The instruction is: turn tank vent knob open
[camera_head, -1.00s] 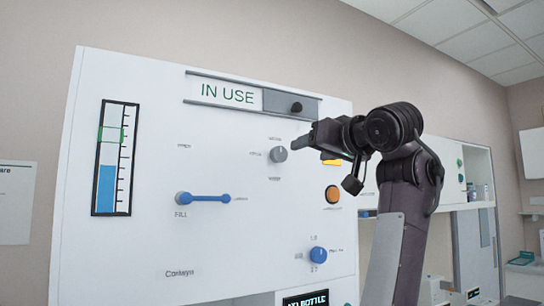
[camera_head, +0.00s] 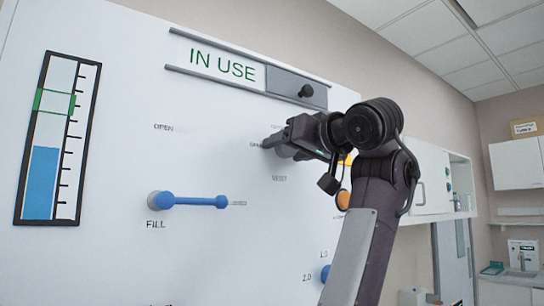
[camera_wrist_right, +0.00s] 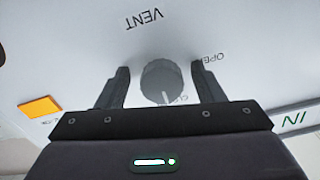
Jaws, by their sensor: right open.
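The vent knob (camera_wrist_right: 160,80) is a round grey knob on the white panel (camera_head: 120,90). In the right wrist view its pale pointer mark faces the partly hidden label that starts with "CL". The "OPEN" label (camera_wrist_right: 207,58) lies to the right there, and the "VENT" label (camera_wrist_right: 144,20) above. My right gripper (camera_wrist_right: 160,68) is open, with one finger on each side of the knob and small gaps showing. In the head view my right gripper (camera_head: 287,143) covers most of the knob. My left gripper is not in view.
A blue fill lever (camera_head: 190,201) sits at lower left of the knob, and a level gauge (camera_head: 58,140) further left. A sliding "IN USE" sign (camera_head: 222,65) with a black knob (camera_head: 306,90) is above. An orange button (camera_head: 343,199) is close below my right wrist.

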